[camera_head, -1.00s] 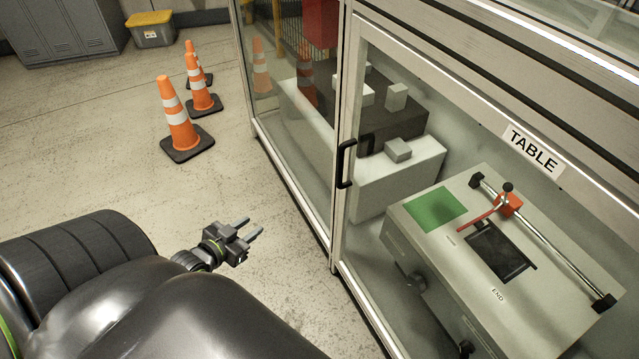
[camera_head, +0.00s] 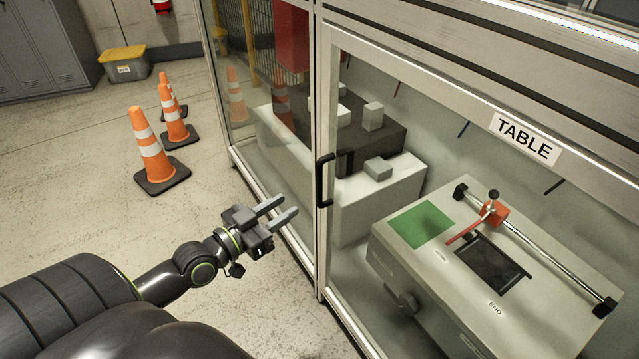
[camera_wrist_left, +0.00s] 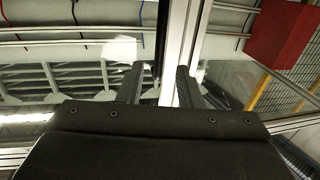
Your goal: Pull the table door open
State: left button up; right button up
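The table door (camera_head: 345,270) is a glass panel in a pale metal frame under a "TABLE" sign (camera_head: 525,138), and it looks shut. Its black vertical handle (camera_head: 323,181) is on the door's left upright. My left gripper (camera_head: 284,207) is open and empty, to the left of the handle and a little lower, with its fingers pointing toward it. In the left wrist view the two fingertips (camera_wrist_left: 160,85) are spread in front of the metal uprights. A dark bar, likely the handle, shows between them there. My right gripper is not in view.
Behind the glass stands a grey bench with a green pad (camera_head: 420,224) and a red-handled slider (camera_head: 492,210). White boxes (camera_head: 375,205) stand behind the left part. Orange cones (camera_head: 152,150) and a yellow-lidded bin (camera_head: 124,65) are on the floor at left.

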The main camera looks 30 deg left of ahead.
aim_at(320, 202)
pick_arm(q)
jog(key=x, duration=1.1)
jog(key=shift+w, duration=0.2)
grip_shut()
